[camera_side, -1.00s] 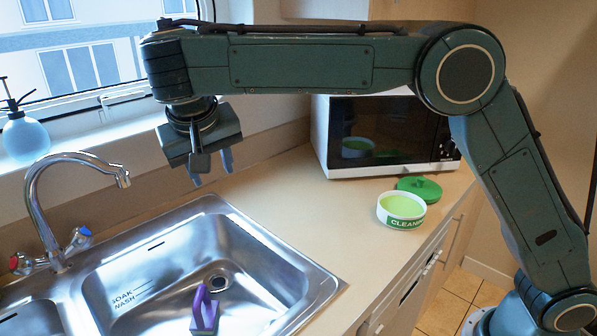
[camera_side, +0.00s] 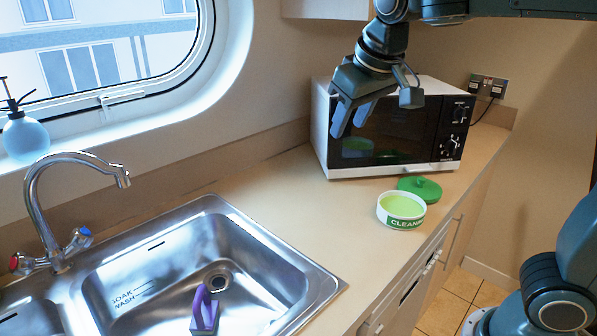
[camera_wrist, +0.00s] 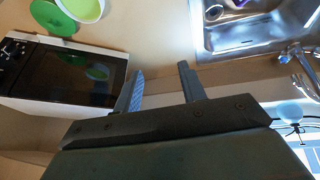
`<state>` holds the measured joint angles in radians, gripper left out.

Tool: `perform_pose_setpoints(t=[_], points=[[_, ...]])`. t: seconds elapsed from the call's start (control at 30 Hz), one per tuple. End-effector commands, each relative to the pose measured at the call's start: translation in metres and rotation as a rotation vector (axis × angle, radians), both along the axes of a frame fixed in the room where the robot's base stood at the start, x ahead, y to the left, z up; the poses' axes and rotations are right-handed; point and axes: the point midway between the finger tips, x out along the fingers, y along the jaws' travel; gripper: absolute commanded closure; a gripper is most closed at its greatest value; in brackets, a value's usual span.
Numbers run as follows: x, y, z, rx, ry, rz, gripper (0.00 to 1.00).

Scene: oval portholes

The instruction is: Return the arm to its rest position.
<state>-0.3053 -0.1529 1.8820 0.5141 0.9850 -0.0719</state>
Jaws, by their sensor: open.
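My gripper (camera_side: 352,118) is open and empty in the side view. It hangs in the air in front of the microwave (camera_side: 395,130), pointing down and to the left, above the counter. In the wrist view my gripper (camera_wrist: 160,82) shows its two fingers apart with nothing between them. My upper arm link enters at the top right of the side view, and my base stands at the lower right.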

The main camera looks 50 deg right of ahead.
Motion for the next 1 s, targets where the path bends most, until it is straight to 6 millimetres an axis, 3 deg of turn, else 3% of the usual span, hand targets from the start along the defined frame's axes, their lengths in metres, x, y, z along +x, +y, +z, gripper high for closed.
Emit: perform_pose_setpoints(t=[0.3, 0.6, 0.8, 1.0], points=[[-0.073, -0.027, -0.019, 0.037, -0.024, 0.052, 0.59], [-0.139, -0.031, -0.053, 0.076, -0.044, 0.103, 0.59], [-0.168, -0.027, -0.075, 0.097, -0.056, 0.13, 0.59], [-0.178, -0.024, -0.083, 0.105, -0.057, 0.14, 0.59]])
